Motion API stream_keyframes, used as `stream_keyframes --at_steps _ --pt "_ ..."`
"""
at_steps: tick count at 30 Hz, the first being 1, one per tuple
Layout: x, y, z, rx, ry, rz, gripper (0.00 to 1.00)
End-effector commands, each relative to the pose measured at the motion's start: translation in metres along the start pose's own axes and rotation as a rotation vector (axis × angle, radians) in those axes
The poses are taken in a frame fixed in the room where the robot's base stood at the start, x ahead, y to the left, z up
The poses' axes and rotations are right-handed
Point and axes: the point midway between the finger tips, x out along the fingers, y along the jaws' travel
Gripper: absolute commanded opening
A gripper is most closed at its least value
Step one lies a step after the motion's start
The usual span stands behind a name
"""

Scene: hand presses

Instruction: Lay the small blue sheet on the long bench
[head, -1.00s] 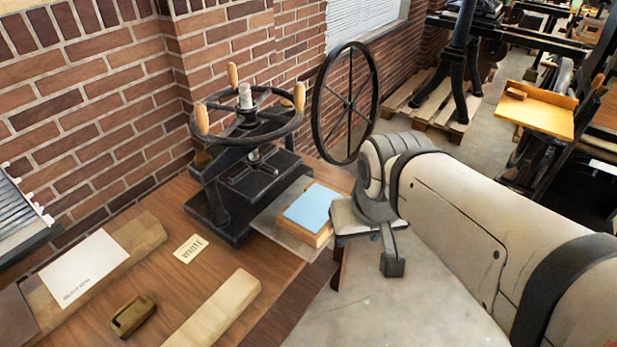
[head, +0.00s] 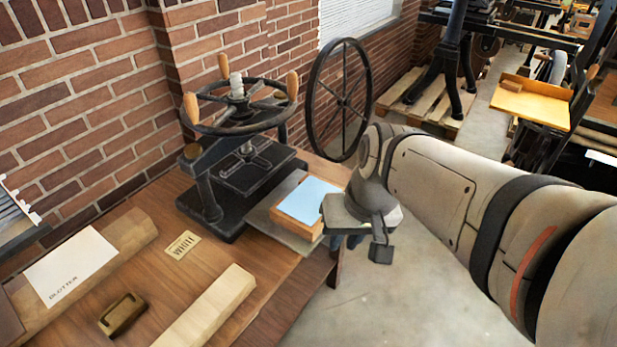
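The small blue sheet (head: 308,198) lies flat on a shallow wooden block or tray (head: 296,226). That sits on a grey board (head: 262,214) at the right end of a brown wooden bench (head: 240,262), beside the black hand press. I cannot tell for sure whether this is the long bench. My gripper (head: 346,240) is just right of the sheet, beyond the bench's right edge in the picture. My wrist hides most of it, so its fingers are unclear. I see nothing held in it.
The black hand press (head: 232,185) with wooden handles stands left of the sheet. A white card (head: 70,265) on a wooden board, a small label (head: 183,245), a brass-coloured block (head: 123,314) and a pale wooden bar (head: 207,308) lie further left.

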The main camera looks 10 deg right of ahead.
Motion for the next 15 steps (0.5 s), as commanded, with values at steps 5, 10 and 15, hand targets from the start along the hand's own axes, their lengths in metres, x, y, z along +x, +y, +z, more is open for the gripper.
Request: stream_keyframes --at_steps 5,10,15 --pt "0.088 -0.004 -0.004 0.148 -0.125 -0.258 0.17" --pt "0.139 -0.005 -0.030 0.277 -0.142 -0.539 0.17" --pt "0.182 0.014 -0.072 0.403 -0.055 -0.824 0.17"
